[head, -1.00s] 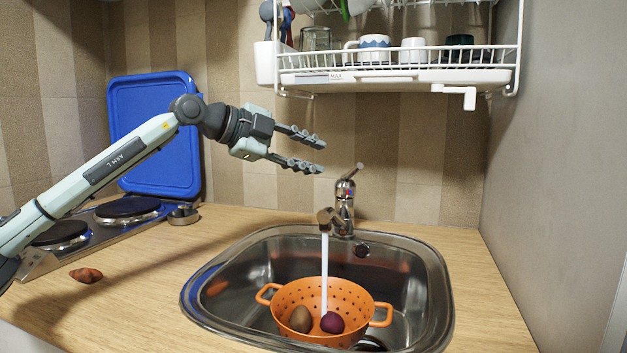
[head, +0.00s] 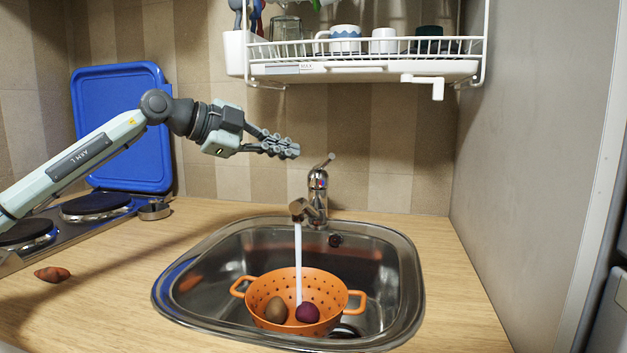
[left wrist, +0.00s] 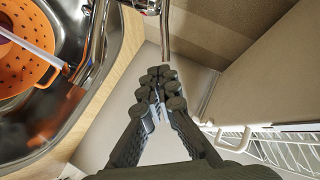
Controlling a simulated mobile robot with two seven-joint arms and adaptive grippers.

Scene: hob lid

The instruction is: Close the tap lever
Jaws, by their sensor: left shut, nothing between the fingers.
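The chrome tap (head: 317,195) stands behind the sink, and a white stream of water runs from its spout into the orange colander (head: 332,285). Its lever (head: 326,160) is raised, tilting up to the right. My left gripper (head: 292,150) is shut and empty, just left of the lever and slightly higher in the picture, apart from it. In the left wrist view the shut fingers (left wrist: 160,85) point toward the tap (left wrist: 145,5), which is cut off by the top edge. My right gripper is not in view.
The colander in the steel sink (head: 405,290) holds a brown potato (head: 275,310) and a purple vegetable (head: 307,313). A dish rack (head: 365,68) with cups hangs above the tap. A blue board (head: 120,130) leans behind the hob (head: 95,207). A grey wall stands at right.

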